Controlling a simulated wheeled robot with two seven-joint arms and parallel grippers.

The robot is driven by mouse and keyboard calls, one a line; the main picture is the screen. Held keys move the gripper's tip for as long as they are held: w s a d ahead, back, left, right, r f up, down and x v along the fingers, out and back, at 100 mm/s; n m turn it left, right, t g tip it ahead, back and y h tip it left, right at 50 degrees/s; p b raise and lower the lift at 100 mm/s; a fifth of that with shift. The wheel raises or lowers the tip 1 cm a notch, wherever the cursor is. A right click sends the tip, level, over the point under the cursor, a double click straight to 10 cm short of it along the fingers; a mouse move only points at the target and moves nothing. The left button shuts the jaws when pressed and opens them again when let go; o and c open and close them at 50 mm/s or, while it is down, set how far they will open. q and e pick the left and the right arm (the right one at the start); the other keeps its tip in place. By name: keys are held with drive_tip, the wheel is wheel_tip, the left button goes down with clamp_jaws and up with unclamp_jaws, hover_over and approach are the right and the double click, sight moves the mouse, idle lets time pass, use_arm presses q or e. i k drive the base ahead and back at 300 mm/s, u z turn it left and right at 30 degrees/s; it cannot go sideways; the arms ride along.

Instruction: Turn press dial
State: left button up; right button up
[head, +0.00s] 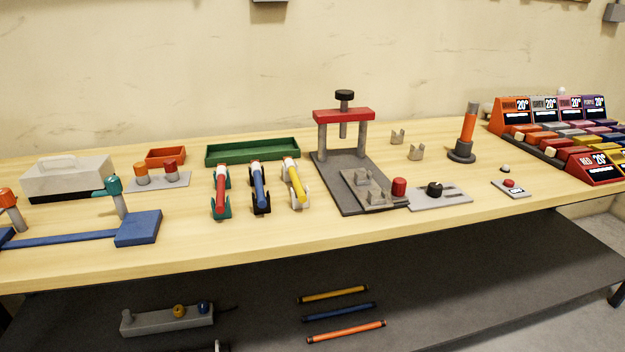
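The press (344,115) stands on the workbench right of centre, with a red crossbar on two grey posts over a dark base plate. A black knob tops its central shaft. To the right of its base, a grey control plate (458,195) carries a black round dial (434,188) with slot-like marks beside it. A red cylinder (399,187) stands just left of the dial. Two grey clamp-like blocks (377,197) sit on a plate at the front of the press base. Neither of my grippers is in view.
Red, blue and yellow tubes (259,186) rest in holders left of the press. The lower shelf (440,285) holds several rods.

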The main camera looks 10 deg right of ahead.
sight(435, 189)
drive_tip(key=z, duration=0.45)
drive_tip(key=k, duration=0.55)
drive_tip(key=z, duration=1)
drive_tip(key=i, duration=0.85)
drive_tip(key=u, duration=0.4)
